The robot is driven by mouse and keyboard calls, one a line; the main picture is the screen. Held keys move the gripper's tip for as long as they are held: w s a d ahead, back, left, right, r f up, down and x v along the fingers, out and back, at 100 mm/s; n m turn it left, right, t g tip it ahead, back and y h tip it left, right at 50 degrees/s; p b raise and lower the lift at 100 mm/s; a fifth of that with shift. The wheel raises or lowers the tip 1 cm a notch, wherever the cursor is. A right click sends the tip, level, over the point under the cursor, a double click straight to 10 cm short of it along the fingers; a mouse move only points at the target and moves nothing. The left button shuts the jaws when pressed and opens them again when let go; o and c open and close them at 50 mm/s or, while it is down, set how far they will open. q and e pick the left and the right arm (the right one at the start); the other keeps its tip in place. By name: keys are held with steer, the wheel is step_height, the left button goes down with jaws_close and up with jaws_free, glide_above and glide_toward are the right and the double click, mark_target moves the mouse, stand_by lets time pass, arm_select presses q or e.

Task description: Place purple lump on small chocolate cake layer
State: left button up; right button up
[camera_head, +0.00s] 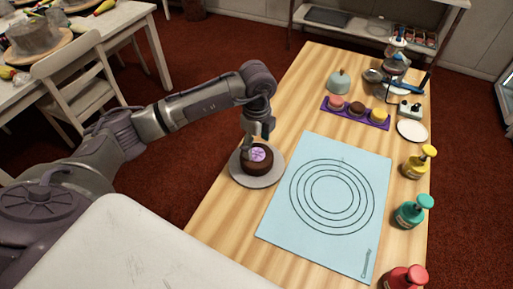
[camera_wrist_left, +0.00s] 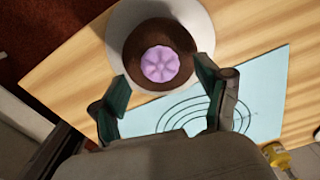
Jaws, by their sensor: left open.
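The purple lump (camera_head: 257,154) is a small, lobed, flower-like piece. It sits on top of the round brown chocolate cake layer (camera_head: 260,168), near its middle. The cake layer stands on a grey round turntable plate (camera_head: 241,179) at the left edge of the table. My left gripper (camera_head: 258,140) is just above the cake, pointing down. In the left wrist view the lump (camera_wrist_left: 160,64) lies on the cake (camera_wrist_left: 181,38), beyond the spread fingers of my left gripper (camera_wrist_left: 162,95), with nothing between them. My right gripper is not in view.
A light blue mat (camera_head: 276,229) with printed rings lies right of the cake. A purple tray (camera_head: 341,114) with several small cakes stands behind it. Yellow (camera_head: 418,165), teal (camera_head: 411,213) and red (camera_head: 403,279) bottles line the right edge. A white plate (camera_head: 411,131) is near the back right.

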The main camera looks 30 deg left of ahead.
mark_target(256, 153)
arm_select(q)
step_height(256, 153, up, 10)
steer(key=b, duration=0.1)
steer(key=shift+f, duration=0.1)
stand_by(0.6)
